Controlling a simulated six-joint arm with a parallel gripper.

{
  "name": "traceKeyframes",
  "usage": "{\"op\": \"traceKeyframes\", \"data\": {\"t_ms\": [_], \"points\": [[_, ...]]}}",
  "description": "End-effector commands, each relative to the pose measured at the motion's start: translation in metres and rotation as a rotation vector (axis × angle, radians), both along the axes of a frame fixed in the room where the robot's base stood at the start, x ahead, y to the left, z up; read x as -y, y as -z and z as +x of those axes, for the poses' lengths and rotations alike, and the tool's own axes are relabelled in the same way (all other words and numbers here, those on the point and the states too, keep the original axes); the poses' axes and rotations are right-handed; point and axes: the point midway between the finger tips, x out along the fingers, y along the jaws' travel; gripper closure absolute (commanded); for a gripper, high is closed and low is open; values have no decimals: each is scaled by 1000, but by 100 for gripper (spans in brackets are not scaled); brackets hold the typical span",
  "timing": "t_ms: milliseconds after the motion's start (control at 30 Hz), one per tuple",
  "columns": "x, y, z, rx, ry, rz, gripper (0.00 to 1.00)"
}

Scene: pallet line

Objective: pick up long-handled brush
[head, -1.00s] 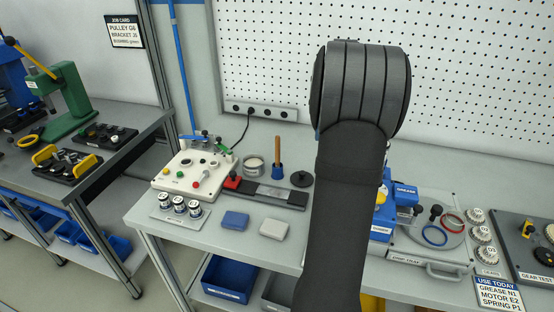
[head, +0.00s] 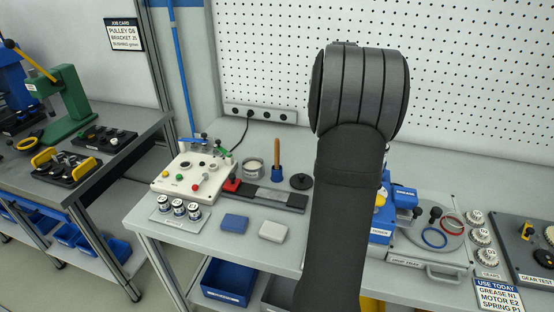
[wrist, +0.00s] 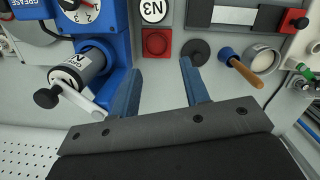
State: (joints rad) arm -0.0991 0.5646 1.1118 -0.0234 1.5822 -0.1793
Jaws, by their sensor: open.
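A long-handled brush with a wooden handle (head: 276,150) stands upright on the bench in the head view, its lower end in or on a blue part (head: 277,174). I cannot tell whether that blue part is the brush's head or a holder. It also shows in the wrist view, with its wooden handle (wrist: 246,74) at the right. My gripper (wrist: 160,70) is open and empty in the wrist view, above bare bench. The brush lies to the right of both fingers, apart from them. In the head view my arm hides the gripper.
A metal cup (wrist: 262,60) stands just beside the brush. A blue grease unit (wrist: 98,45) with a roller is to the left. A control box (head: 190,175) stands left of the brush.

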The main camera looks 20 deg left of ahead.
Motion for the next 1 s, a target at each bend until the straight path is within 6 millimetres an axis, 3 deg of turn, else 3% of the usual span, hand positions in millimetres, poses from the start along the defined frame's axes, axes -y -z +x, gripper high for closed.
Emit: {"op": "traceKeyframes", "data": {"t_ms": [167, 1000], "points": [[-15, -4, 7, 17, 168, -17, 58], [-146, -37, 46, 109, 1752, -102, 58]]}}
